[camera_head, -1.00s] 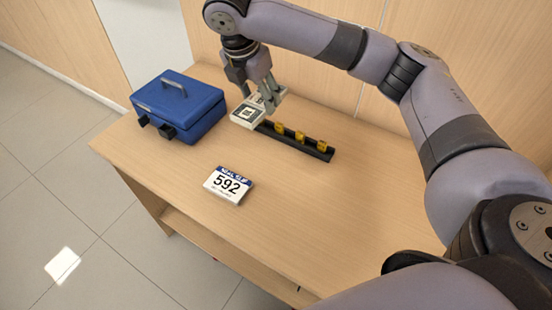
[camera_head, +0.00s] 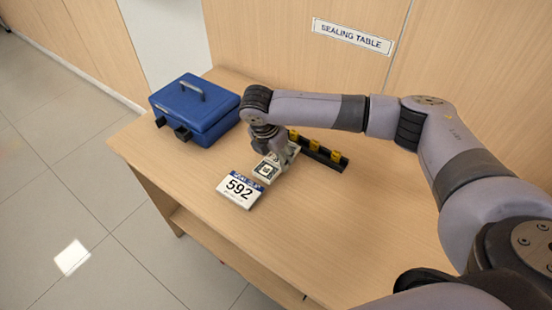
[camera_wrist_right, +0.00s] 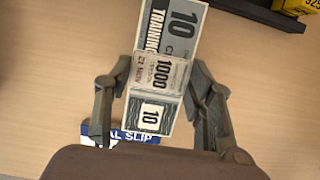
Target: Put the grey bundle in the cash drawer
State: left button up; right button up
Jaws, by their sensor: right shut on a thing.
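The grey bundle (camera_head: 267,170) is a banded stack of grey printed notes with a white patch on its end. In the right wrist view, the bundle (camera_wrist_right: 163,75) shows "10" and "1000" and lies between the two fingers. My right gripper (camera_head: 279,158) is shut on it, just behind the numbered slip; its height above the table is hard to tell. No open cash drawer shows. A blue metal box (camera_head: 217,105) with a top handle stands shut at the table's back left. My left gripper is not in view.
A white slip block marked 592 (camera_head: 240,190) lies in front of the bundle. A black rack (camera_head: 325,158) with several yellow pieces lies to the right, partly behind my arm. The wooden table (camera_head: 330,220) is clear at the front right. A "SEALING TABLE" sign (camera_head: 352,36) hangs behind.

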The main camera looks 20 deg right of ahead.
jog(key=shift+f, duration=0.85)
jog(key=shift+f, duration=0.1)
jog(key=o, duration=1.3)
